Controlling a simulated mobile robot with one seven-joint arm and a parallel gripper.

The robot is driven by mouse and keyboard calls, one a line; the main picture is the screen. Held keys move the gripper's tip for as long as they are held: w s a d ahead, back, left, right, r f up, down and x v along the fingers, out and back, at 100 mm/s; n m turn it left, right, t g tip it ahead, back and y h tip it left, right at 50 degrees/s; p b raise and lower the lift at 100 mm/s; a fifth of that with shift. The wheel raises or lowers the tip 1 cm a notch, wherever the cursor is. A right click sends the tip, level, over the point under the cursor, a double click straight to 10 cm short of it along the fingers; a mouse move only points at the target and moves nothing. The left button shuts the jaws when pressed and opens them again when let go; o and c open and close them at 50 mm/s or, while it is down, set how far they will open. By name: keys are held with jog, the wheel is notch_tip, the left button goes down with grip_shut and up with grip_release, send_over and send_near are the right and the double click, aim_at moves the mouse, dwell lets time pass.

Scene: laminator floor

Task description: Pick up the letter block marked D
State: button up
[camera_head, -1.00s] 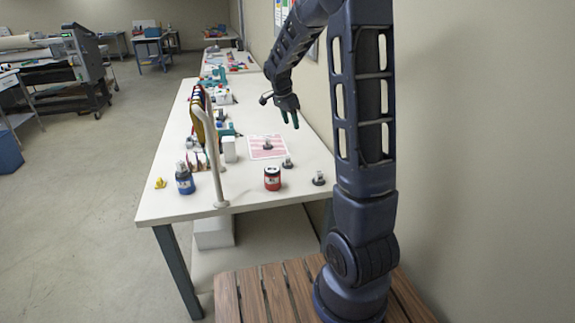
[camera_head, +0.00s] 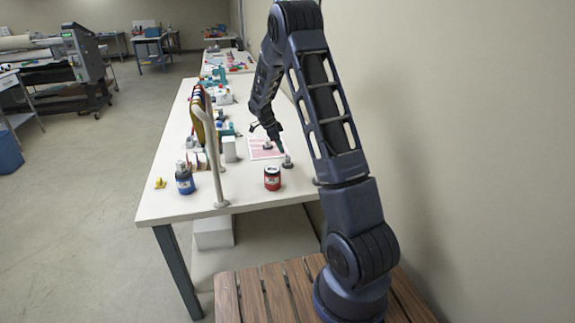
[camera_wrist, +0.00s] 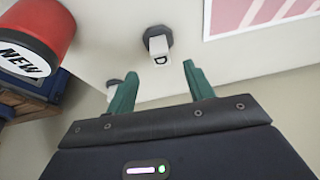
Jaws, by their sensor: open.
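The letter block marked D (camera_wrist: 158,48) shows in the wrist view as a small pale block on a dark grey base, on the white table. My gripper (camera_wrist: 158,82) is open and empty, its two green fingers apart, with the D block ahead of and between the fingertips, not touching them. In the head view my gripper (camera_head: 279,140) hangs low over the table. A small grey block (camera_head: 287,162) near the sheet's near right corner looks like the D block, though its letter is too small to read there.
A red can (camera_head: 272,178) stands close by; in the wrist view it (camera_wrist: 38,32) is at upper left. A second dark base (camera_wrist: 113,84) is partly behind the left finger. A striped sheet (camera_head: 258,153) bears another block (camera_head: 267,145).

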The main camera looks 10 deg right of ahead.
aim_at(286, 156)
jog(key=x, duration=0.9)
jog(key=shift+d, duration=0.1)
jog(key=shift+r, duration=0.1)
grip_shut()
